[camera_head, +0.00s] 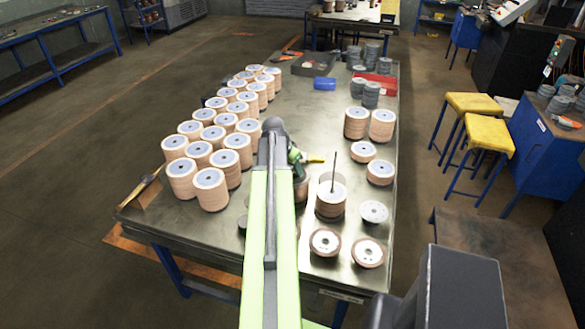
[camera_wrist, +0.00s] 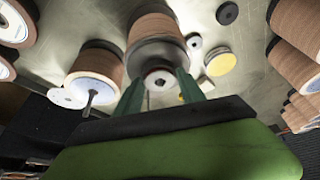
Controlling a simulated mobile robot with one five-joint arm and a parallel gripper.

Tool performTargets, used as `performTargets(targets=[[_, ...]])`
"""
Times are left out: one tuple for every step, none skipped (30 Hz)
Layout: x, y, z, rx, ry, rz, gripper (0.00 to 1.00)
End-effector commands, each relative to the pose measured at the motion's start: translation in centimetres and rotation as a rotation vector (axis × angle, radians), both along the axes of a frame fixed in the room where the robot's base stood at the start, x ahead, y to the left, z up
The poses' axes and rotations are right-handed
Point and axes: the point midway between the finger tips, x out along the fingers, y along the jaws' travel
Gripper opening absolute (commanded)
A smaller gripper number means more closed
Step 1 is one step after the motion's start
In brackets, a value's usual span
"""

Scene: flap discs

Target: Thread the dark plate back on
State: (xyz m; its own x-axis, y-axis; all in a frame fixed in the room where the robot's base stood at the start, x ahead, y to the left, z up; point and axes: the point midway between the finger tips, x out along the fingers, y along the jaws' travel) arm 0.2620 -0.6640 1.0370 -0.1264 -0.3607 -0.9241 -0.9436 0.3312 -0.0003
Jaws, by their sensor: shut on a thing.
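My gripper (camera_wrist: 162,84) points down over the table. Its fingers are shut on a small round piece (camera_wrist: 158,76) with a central hole; its colour is unclear, and I cannot tell if it is the dark plate. In the head view my arm mostly hides it. A thin upright rod (camera_head: 334,172) rises from a stack of tan discs (camera_head: 331,203), just right of my gripper (camera_head: 297,158). A greyish round shape surrounds the rod above the stack. The rod also shows in the wrist view (camera_wrist: 91,101), left of my fingers, apart from the held piece.
Many tan disc stacks (camera_head: 210,183) stand in rows on the left of the table (camera_head: 270,238). More discs stand right of the rod, with a pale flat disc (camera_head: 373,212) and two loose discs near the front. A blue box (camera_head: 325,83) and red tray (camera_head: 384,82) lie farther back.

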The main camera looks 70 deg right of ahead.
Motion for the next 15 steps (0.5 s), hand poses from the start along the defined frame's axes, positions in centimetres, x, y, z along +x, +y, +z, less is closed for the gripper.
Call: performTargets(targets=[[-0.02, -0.02, -0.37, -0.001, 0.0, 0.0, 0.0], [-0.02, -0.02, -0.41, -0.001, 0.0, 0.0, 0.0], [-0.02, -0.02, -0.43, -0.001, 0.0, 0.0, 0.0], [-0.02, -0.02, -0.43, -0.001, 0.0, 0.0, 0.0], [-0.02, -0.02, -0.41, -0.001, 0.0, 0.0, 0.0], [-0.02, -0.03, -0.39, -0.001, 0.0, 0.0, 0.0], [-0.02, -0.03, -0.37, -0.001, 0.0, 0.0, 0.0], [-0.02, -0.02, -0.36, -0.001, 0.0, 0.0, 0.0], [-0.02, -0.03, -0.34, -0.001, 0.0, 0.0, 0.0], [-0.03, -0.02, -0.35, -0.001, 0.0, 0.0, 0.0], [-0.03, -0.02, -0.35, -0.001, 0.0, 0.0, 0.0], [-0.03, -0.03, -0.34, -0.001, 0.0, 0.0, 0.52], [-0.03, -0.02, -0.35, -0.001, 0.0, 0.0, 0.56], [-0.03, -0.02, -0.35, -0.001, 0.0, 0.0, 0.6], [-0.03, -0.03, -0.35, 0.0, 0.0, 0.0, 0.65]])
